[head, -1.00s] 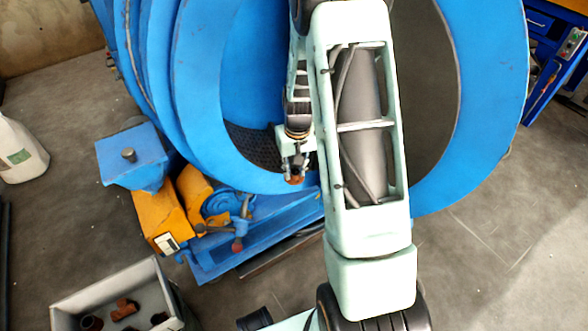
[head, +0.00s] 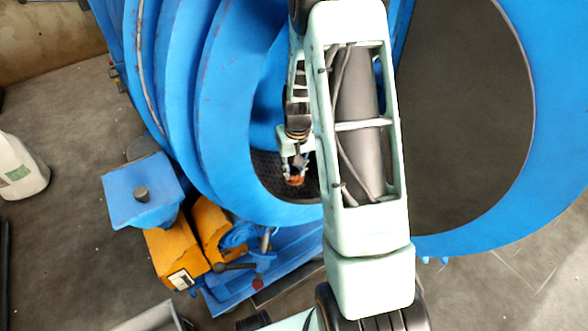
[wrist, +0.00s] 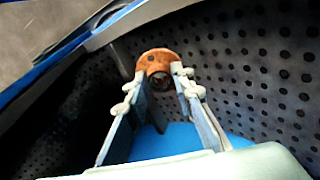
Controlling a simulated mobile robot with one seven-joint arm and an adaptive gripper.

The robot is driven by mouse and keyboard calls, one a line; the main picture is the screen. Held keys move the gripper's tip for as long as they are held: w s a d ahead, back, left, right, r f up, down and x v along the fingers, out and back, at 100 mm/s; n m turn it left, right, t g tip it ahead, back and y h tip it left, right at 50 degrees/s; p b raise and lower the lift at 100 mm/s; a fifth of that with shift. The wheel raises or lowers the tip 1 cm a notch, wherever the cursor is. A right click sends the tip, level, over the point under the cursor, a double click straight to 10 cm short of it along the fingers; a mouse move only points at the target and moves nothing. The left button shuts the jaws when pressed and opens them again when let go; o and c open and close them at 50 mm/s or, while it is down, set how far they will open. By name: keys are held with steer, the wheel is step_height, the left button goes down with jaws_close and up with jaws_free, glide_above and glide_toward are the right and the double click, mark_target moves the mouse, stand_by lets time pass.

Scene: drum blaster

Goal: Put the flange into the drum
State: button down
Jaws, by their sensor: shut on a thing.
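The flange is a small rusty orange-brown piece (wrist: 157,62) at the fingertips in the wrist view. It shows small in the head view (head: 295,181). My gripper (wrist: 159,78) is shut on it. The drum is the big blue machine (head: 225,100) with a round opening; its dark perforated lining (wrist: 250,65) surrounds the fingers in the wrist view. In the head view my gripper (head: 296,170) and the flange are in front of the dark lining, above the opening's lower rim. My arm covers part of the drum.
A blue round door (head: 560,130) with a dark inner face stands open at the right. Orange and blue machine parts with a lever (head: 235,266) are below the drum. A grey bin (head: 155,318) edges in at the bottom left.

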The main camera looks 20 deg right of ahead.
steer(key=shift+w, duration=0.25)
steer(key=shift+s, duration=0.1)
steer(key=c, duration=1.6)
jaws_free()
steer(key=shift+r, duration=0.1)
steer(key=r, duration=0.4)
steer(key=s+r, duration=0.1)
steer(key=r, duration=0.7)
steer(key=shift+s, duration=0.25)
steer(key=shift+f, duration=0.1)
